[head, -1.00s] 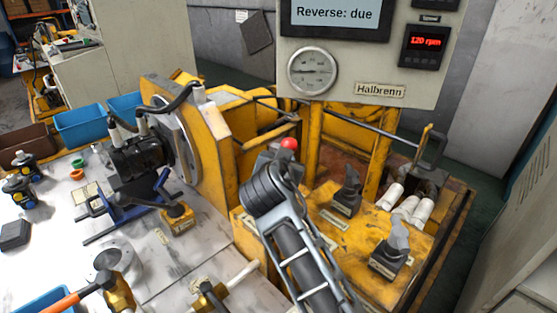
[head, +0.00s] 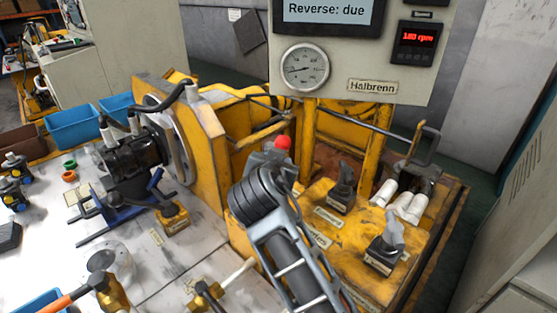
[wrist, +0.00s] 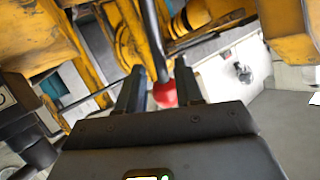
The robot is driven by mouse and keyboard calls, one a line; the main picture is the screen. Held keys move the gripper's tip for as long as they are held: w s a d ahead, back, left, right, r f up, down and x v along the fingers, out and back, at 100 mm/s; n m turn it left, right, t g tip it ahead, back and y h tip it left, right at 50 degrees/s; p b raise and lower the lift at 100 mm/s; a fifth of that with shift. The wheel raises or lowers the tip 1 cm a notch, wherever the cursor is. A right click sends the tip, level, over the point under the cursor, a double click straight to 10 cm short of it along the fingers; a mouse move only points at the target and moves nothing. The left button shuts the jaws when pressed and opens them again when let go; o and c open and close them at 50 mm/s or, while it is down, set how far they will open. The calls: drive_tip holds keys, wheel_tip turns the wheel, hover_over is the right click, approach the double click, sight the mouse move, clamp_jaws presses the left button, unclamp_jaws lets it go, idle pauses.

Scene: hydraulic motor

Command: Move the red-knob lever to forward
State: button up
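The red knob (head: 283,143) of the lever shows just beyond my gripper (head: 268,160) in the head view; my arm hides most of its shaft. In the wrist view the red knob (wrist: 164,95) sits between the two fingers of my gripper (wrist: 160,88), close to the right finger, with a narrow gap on the left. The fingers stand apart and do not look closed on it. The dark shaft runs up from the knob in that view. The panel screen (head: 328,10) reads "Reverse: due", and the red readout (head: 417,36) reads 180 rpm.
Two other levers, a dark one (head: 343,187) and a grey-topped one (head: 387,244), stand on the yellow console to the right. White rolls (head: 400,203) lie behind them. A yellow upright plate (head: 200,140) and the motor (head: 135,155) stand left. A round gauge (head: 304,67) is on the panel.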

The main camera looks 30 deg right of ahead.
drive_tip(key=shift+v, duration=2.3)
